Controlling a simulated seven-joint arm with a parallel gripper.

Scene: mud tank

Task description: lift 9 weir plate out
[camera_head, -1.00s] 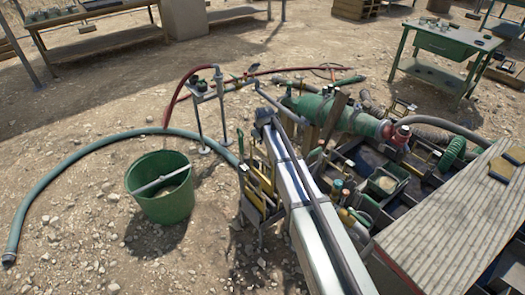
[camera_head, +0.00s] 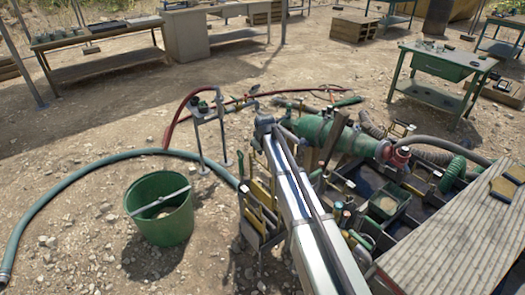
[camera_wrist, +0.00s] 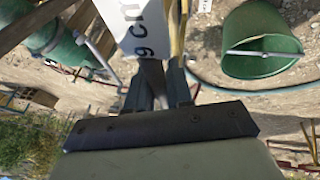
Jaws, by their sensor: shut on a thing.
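In the wrist view, my gripper (camera_wrist: 160,88) has its two dark fingers close together on a thin grey piece. A white plate face with dark lettering, including a 9 (camera_wrist: 140,28), lies just beyond the fingertips. It appears to belong to the weir plate they grip, though the fingers hide the join. A yellow strip (camera_wrist: 178,30) runs beside the right finger. In the head view, a rack of upright yellow-edged plates (camera_head: 262,212) stands left of my arm. My arm hides the gripper there, so the held plate's height cannot be told.
A green bucket (camera_head: 163,235) with a bar across it stands left of the rack; it also shows in the wrist view (camera_wrist: 262,45). A green hose (camera_head: 85,165) curves over the gravel. A green cylinder (camera_head: 335,135) and dark tank bays lie right of my arm, beside a slatted cover (camera_head: 450,235).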

